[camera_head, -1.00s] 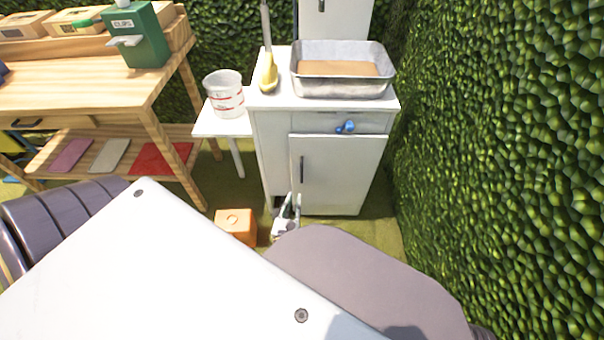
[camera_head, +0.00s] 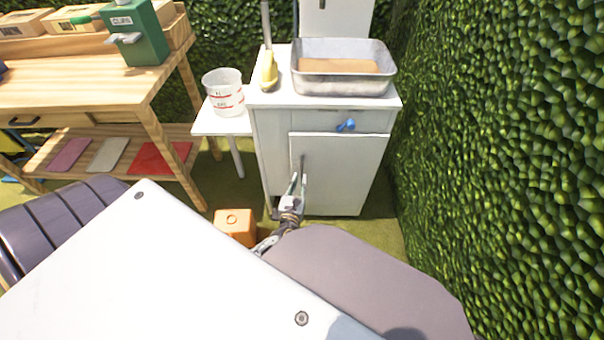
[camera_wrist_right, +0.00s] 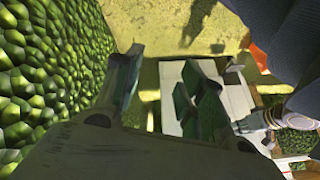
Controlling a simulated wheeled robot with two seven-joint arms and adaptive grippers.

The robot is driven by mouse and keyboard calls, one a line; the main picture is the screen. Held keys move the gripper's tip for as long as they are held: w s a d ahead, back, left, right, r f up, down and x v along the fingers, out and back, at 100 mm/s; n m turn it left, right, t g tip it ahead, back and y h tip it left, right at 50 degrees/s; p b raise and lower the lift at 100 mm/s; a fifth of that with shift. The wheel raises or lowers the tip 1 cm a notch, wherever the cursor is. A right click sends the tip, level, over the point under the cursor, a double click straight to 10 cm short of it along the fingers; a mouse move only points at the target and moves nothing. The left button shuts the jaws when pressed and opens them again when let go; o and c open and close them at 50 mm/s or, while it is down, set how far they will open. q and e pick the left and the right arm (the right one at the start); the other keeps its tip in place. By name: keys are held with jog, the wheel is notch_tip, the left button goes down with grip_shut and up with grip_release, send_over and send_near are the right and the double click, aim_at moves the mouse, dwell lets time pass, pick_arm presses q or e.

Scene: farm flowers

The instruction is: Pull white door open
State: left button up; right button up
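The white door (camera_head: 340,178) is the front of a white cabinet and looks shut. A dark vertical handle (camera_head: 303,160) is near its left edge. My left gripper (camera_head: 298,183) is at the handle's lower end, with its fingers apart. The fingers overlap the handle in this view, and I cannot tell whether they touch it. My right gripper (camera_wrist_right: 163,92) shows in the right wrist view with its fingers apart and nothing clearly held. It does not show in the head view.
A metal tray (camera_head: 343,82) and a yellow-handled tool (camera_head: 269,72) are on the cabinet top. A blue knob (camera_head: 346,125) is above the door. A white bucket (camera_head: 223,92) stands on a side shelf. An orange box (camera_head: 236,226) is on the ground. A hedge (camera_head: 500,150) borders the right.

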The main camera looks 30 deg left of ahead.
aim_at(302, 174)
pick_arm(q)
jog(key=x, duration=0.3)
jog(key=shift+w+a+b, duration=0.15)
jog(key=shift+w+b, duration=0.15)
jog(key=shift+w, duration=0.05)
jog(key=shift+w+a, duration=0.1)
jog(key=shift+w, duration=0.2)
jog(key=shift+w+a, duration=0.2)
jog(key=shift+w, duration=0.25)
pick_arm(e)
jog(key=shift+s+a+f, duration=0.15)
jog(key=shift+f, duration=0.5)
jog(key=shift+s+a+f, duration=0.1)
jog(key=shift+f, duration=0.5)
pick_arm(q)
jog(key=c, duration=0.4)
grip_shut()
pick_arm(e)
jog(key=shift+w+r+t, duration=0.3)
jog(key=shift+w+r, duration=0.05)
jog(key=shift+w, duration=0.15)
